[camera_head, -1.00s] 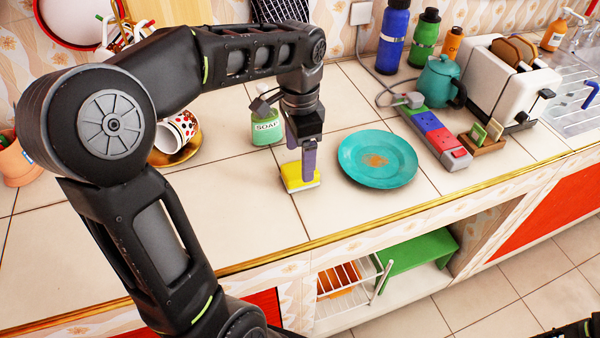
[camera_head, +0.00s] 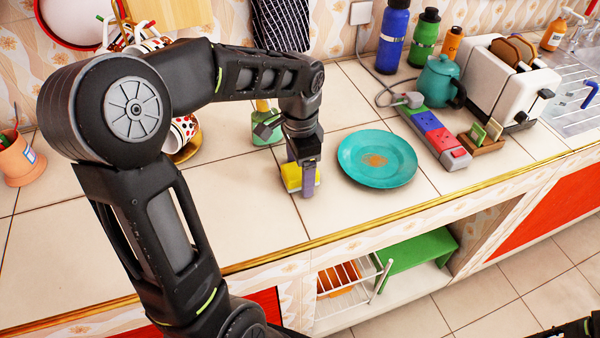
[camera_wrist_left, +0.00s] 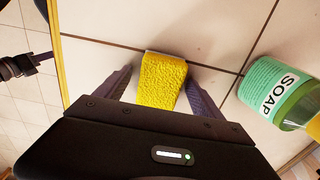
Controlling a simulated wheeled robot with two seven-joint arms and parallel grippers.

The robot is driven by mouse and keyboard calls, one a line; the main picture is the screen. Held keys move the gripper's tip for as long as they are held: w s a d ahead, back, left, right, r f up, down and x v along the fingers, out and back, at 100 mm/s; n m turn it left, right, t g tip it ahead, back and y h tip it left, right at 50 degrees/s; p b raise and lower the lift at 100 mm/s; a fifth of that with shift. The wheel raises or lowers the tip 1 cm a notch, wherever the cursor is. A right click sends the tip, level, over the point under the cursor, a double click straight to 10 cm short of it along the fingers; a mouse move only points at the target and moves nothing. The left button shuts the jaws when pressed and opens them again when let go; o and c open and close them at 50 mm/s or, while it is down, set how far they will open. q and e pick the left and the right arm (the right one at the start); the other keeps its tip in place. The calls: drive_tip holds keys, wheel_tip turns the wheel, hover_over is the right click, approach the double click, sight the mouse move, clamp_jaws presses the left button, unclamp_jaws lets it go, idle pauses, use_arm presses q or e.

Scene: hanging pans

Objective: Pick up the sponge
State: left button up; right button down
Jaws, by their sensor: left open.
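The yellow sponge (camera_head: 291,176) lies on the tiled counter, left of the teal plate. In the head view my left gripper (camera_head: 307,190) is lowered over it and hides part of it. In the left wrist view the sponge (camera_wrist_left: 162,80) lies between the two fingers of the left gripper (camera_wrist_left: 160,88), one on each side. The fingers are open, with a gap showing on each side of the sponge near its far end. I cannot tell whether either finger touches it. My right gripper is not clearly seen; only a dark piece shows at the lower right corner of the head view.
A green soap bottle (camera_wrist_left: 285,92) stands close to the right of the sponge in the wrist view. The teal plate (camera_head: 377,158) with a brown stain is just right of the gripper. A power strip (camera_head: 435,130), teapot (camera_head: 437,80) and toaster (camera_head: 505,85) stand further right. The front counter is clear.

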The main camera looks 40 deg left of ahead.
use_arm(q)
drive_tip(key=shift+c, duration=0.4)
drive_tip(key=c, duration=1.3)
